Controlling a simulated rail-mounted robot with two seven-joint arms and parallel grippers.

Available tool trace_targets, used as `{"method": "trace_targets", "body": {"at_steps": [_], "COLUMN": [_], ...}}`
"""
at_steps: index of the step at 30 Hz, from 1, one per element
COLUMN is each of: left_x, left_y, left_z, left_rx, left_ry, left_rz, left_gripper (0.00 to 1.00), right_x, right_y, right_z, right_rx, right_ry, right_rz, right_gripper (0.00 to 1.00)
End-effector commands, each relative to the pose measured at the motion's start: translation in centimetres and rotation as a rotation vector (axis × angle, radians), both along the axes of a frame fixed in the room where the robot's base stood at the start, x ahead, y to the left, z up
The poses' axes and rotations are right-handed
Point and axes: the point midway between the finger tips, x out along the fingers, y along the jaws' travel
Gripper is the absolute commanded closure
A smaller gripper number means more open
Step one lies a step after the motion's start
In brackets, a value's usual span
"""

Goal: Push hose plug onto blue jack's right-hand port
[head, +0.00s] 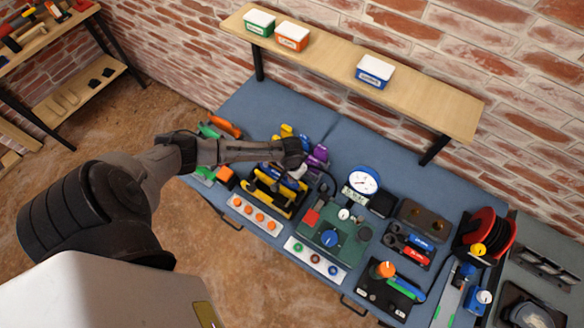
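My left arm comes in from the left, and its gripper (298,171) points down over the bench, just right of a black-and-yellow tray. The fingers are small and partly hidden by the wrist; I cannot tell whether they are open or shut. A thin dark hose (329,180) curves beside the gripper towards the green unit; its plug cannot be made out. A blue body (303,142), possibly the blue jack, shows behind the wrist, between yellow and purple pieces. Its ports are hidden or too small to see. My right gripper is not in view.
A green unit (337,240) and a white dial gauge (364,180) stand right of the gripper. The black-and-yellow tray (272,195) is close on its left. A red reel (487,232) is far right. A wooden shelf (335,63) with small boxes runs along the brick wall.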

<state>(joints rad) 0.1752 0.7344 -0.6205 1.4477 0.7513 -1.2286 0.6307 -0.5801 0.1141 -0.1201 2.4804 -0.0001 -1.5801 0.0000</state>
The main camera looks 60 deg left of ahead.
Motion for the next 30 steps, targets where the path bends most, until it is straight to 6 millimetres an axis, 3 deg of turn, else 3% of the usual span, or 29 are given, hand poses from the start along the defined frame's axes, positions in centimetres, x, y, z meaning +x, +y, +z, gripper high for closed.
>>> {"method": "trace_targets", "body": {"at_steps": [11, 12, 20, 25, 30], "left_x": [0.02, 0.02, 0.02, 0.01, -0.01], "left_y": [-0.01, -0.01, -0.01, -0.01, -0.01], "left_z": [-0.24, -0.23, -0.24, -0.25, -0.28], "left_rx": [0.0, 0.0, 0.0, 0.0, 0.0], "left_ry": [-0.001, -0.001, -0.001, -0.001, 0.0], "left_rz": [0.0, 0.0, 0.0, 0.0, 0.0], "left_gripper": [0.91, 0.61, 0.36, 0.34, 0.19], "right_x": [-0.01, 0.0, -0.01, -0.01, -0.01], "right_y": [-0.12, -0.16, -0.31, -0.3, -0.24], "right_z": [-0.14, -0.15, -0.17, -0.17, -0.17], "right_rx": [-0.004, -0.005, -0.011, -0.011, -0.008], "right_ry": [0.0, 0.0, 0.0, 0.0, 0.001], "right_rz": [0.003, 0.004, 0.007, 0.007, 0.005], "right_gripper": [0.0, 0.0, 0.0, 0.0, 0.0]}}
